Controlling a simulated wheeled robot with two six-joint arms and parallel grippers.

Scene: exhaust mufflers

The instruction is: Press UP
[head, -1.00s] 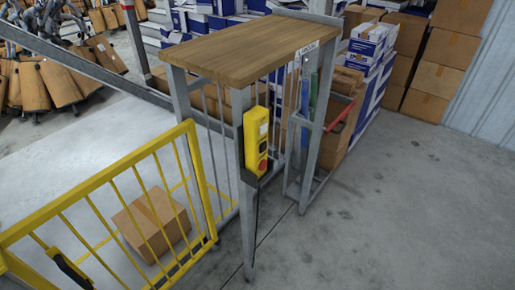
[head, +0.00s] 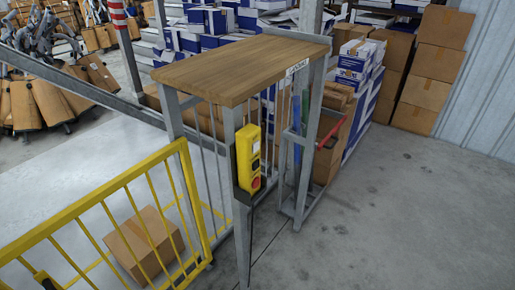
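A yellow push-button control box (head: 247,158) hangs on the front leg of a wood-topped stand in the head view. It is upright, with a red button (head: 256,182) near its lower end and darker buttons above that are too small to read. I cannot tell which button is UP. Neither of my grippers is in the head view, and nothing touches the box.
The stand's wooden top (head: 240,62) overhangs above the control box. A yellow barrier gate (head: 120,184) stands to the left, with a cardboard box (head: 146,243) behind it. Stacked cartons (head: 432,70) fill the back right. The grey floor at right (head: 400,220) is clear.

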